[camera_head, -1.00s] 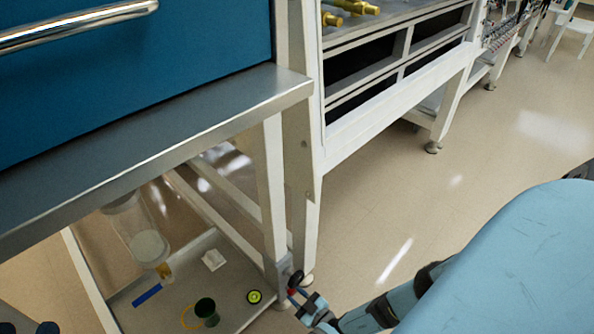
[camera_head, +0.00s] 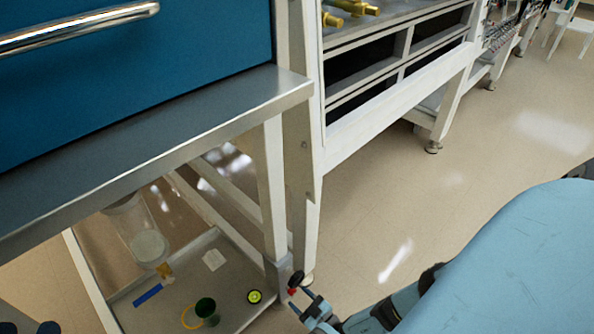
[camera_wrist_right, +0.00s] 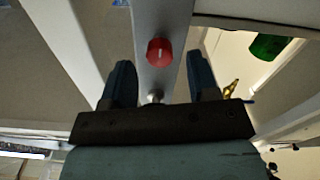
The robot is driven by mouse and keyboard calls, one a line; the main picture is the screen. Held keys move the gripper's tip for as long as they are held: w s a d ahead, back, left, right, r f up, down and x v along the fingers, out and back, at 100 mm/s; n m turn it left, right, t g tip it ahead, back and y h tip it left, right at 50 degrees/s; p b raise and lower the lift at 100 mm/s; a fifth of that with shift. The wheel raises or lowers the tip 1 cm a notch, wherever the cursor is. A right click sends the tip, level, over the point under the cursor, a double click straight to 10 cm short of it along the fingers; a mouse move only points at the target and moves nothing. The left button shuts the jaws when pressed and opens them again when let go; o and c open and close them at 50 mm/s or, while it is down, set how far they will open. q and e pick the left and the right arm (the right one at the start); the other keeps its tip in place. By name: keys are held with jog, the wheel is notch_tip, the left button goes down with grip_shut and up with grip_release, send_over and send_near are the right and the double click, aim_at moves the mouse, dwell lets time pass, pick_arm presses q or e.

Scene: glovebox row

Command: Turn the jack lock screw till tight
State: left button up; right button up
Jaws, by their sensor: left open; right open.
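The jack lock screw's red knob (camera_head: 292,291) is on the lower part of a white frame leg, just below a black knob (camera_head: 297,277). In the right wrist view the red knob (camera_wrist_right: 160,52) has a pale mark line on its face and lies between and beyond the fingertips. My right gripper (camera_head: 301,301) is open and close to the red knob; in the wrist view (camera_wrist_right: 161,68) its dark blue fingers stand apart on either side, not touching the knob. My left gripper (camera_head: 27,328) shows only as dark tips at the bottom left corner, apart and empty.
A lower shelf tray (camera_head: 228,245) holds a clear jar (camera_head: 148,243), a green cup (camera_head: 205,307), a yellow-black round item (camera_head: 254,296) and a blue strip (camera_head: 147,294). A steel ledge (camera_head: 150,150) overhangs it.

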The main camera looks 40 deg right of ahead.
pick_arm(q)
jog(key=shift+s+d+f+n+p, duration=0.15)
jog(key=shift+s+f+n+p, duration=0.1)
jog(key=shift+f+n+p, duration=0.05)
pick_arm(e)
jog(key=s, duration=0.5)
jog(key=shift+s+d, duration=0.2)
jog(key=shift+s, duration=0.15)
pick_arm(q)
jog(key=shift+w+r, duration=0.1)
jog(key=shift+r, duration=0.05)
